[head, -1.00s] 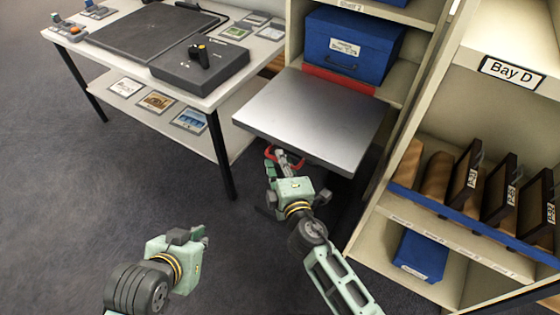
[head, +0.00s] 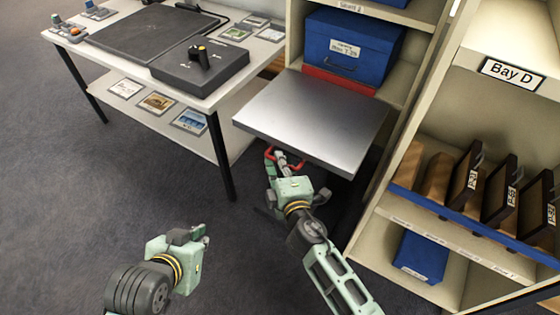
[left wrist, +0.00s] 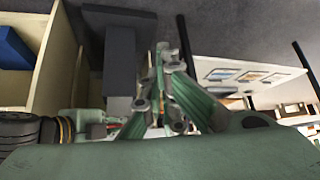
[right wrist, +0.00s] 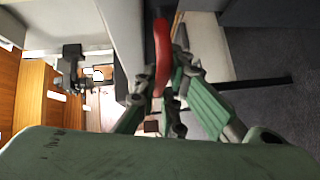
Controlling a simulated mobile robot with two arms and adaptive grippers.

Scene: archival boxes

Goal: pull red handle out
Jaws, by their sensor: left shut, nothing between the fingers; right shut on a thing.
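The red handle (head: 284,161) is on the front edge of a grey metal pull-out shelf (head: 315,118), which sticks out of the shelving unit. My right gripper (head: 280,165) is shut on the handle, partly hiding it. In the right wrist view the red handle (right wrist: 163,50) runs down between the fingers of my right gripper (right wrist: 165,98). My left gripper (head: 203,234) hangs low over the floor, away from the handle, shut and empty. Its bare fingers (left wrist: 165,75) also show in the left wrist view.
A blue box (head: 352,47) sits in the unit behind the shelf, with a red strip (head: 338,80) below it. A white table (head: 140,65) with a dark console (head: 200,68) stands left. The Bay D rack (head: 480,200) stands right. Grey floor (head: 90,200) is clear in front.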

